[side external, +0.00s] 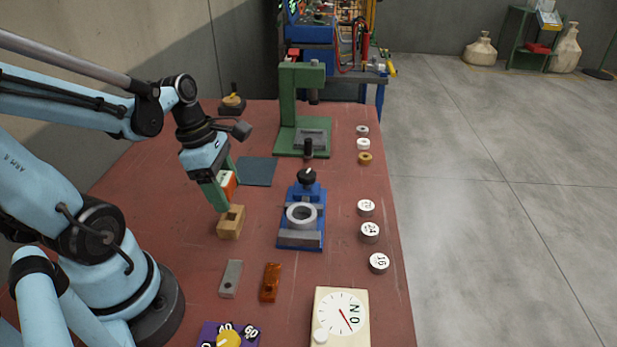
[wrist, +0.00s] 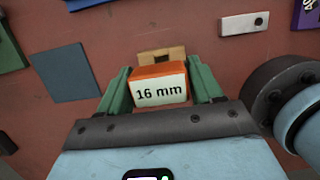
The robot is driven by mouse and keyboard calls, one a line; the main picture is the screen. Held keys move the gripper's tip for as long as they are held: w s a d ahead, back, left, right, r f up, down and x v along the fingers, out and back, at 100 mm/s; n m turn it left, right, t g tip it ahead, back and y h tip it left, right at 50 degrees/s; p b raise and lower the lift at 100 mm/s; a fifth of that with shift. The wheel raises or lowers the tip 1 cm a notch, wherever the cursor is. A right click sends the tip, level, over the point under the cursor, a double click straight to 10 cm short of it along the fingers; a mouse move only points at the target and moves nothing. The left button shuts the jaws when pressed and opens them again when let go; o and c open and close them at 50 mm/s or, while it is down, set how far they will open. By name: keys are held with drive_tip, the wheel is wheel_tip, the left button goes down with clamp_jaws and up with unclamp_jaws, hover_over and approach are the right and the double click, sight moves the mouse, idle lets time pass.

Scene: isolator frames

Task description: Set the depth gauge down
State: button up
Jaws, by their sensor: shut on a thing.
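The depth gauge appears to be the orange block with a white "16 mm" label (wrist: 161,93); it also shows in the side view (side external: 229,181). My gripper (wrist: 163,82) is shut on it, with one green finger on each side. In the side view my gripper (side external: 226,196) points down over the red table. A tan wooden block with a dark opening in its top (side external: 231,223) stands just below the fingertips; it shows beyond the gauge in the wrist view (wrist: 160,54). I cannot tell whether the gauge's lower end touches this block.
A blue fixture with a grey ring (side external: 302,230) stands right of the wooden block, and a green press (side external: 288,110) behind it. A dark blue-grey plate (side external: 257,171) lies nearby. Grey (side external: 231,278) and brown (side external: 270,283) bars lie in front. Numbered cylinders (side external: 369,231) line the right edge.

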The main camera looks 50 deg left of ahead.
drive_tip(key=shift+f, duration=1.95)
drive_tip(key=shift+f, duration=0.1)
drive_tip(key=shift+f, duration=0.3)
drive_tip(key=shift+f, duration=0.15)
